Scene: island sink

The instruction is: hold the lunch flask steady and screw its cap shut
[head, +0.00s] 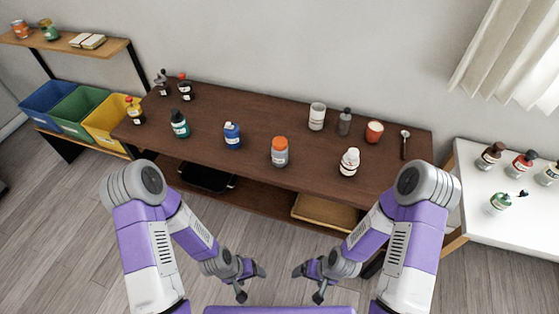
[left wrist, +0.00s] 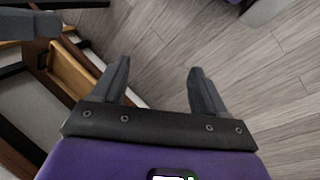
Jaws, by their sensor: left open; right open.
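A grey, wide container with an orange cap (head: 280,151) stands upright near the front edge of the dark brown table; it looks like the lunch flask. Its cap sits on top, and I cannot tell how tight it is. My left gripper (head: 252,283) is open and empty, low in front of the table and well short of the flask. In the left wrist view its two fingers (left wrist: 158,75) are apart with only floor between them. My right gripper (head: 307,284) is open and empty, beside the left one and also apart from the flask.
On the table (head: 210,105) stand a blue bottle (head: 232,134), a teal bottle (head: 179,124), a white bottle (head: 349,161), a white canister (head: 317,116) and an orange-red cup (head: 374,131). Colored bins (head: 78,110) are left; a white side table (head: 470,205) with bottles is right.

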